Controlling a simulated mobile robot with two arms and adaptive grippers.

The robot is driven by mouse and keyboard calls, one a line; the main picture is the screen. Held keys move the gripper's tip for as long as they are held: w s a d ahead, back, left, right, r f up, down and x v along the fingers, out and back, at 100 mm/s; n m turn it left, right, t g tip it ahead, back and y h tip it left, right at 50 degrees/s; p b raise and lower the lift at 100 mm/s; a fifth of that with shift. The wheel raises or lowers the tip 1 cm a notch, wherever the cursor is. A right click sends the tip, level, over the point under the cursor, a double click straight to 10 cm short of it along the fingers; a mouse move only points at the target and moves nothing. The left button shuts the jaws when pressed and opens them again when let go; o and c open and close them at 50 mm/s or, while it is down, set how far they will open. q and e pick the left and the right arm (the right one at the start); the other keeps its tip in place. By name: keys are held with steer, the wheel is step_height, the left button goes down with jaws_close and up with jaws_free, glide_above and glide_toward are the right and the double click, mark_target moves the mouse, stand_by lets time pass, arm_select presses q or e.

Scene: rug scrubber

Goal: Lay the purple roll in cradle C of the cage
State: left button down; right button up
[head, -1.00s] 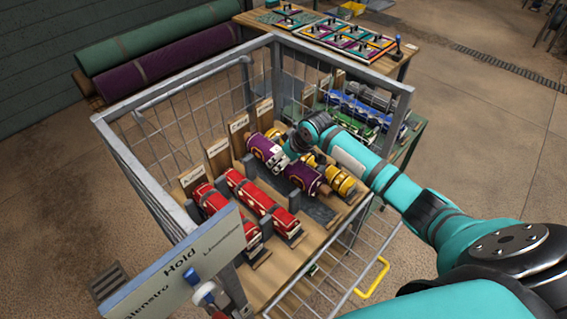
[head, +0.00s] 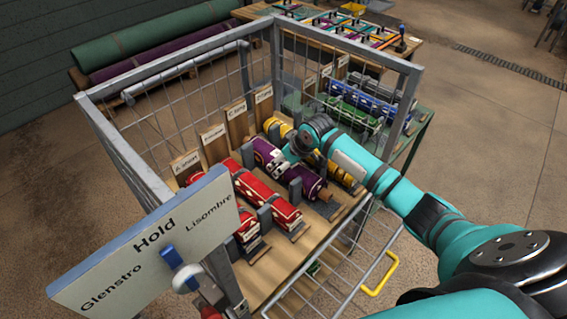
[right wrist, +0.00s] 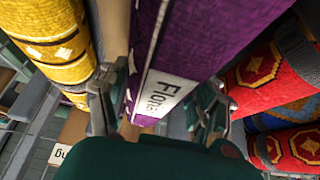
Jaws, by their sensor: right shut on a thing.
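The purple roll (head: 311,182) lies lengthwise in the third row of the cage (head: 127,157), between the red and yellow rolls. Cradle C's dark grey posts (head: 296,191) stand along it; I cannot tell whether it bears on the cradle. Small labels on the boards (head: 237,109) behind the rows are hard to read. My right gripper (head: 292,153) is shut on the purple roll from above, near its middle. In the right wrist view the fingers (right wrist: 157,112) straddle the purple roll (right wrist: 190,45), with a white tag on it.
Red rolls (head: 262,193) fill the rows to the left, and yellow rolls (head: 340,172) the row to the right. The cage's wire gate (head: 335,262) stands in front. A sign (head: 150,245) blocks the lower left. Blue and green rolls (head: 360,108) lie beyond.

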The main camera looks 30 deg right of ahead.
steer(key=shift+f, duration=0.4)
stand_by(0.5)
steer(key=o, duration=1.7)
steer(key=shift+o, duration=0.5)
steer(key=shift+f, duration=0.15)
steer(key=v, duration=1.2)
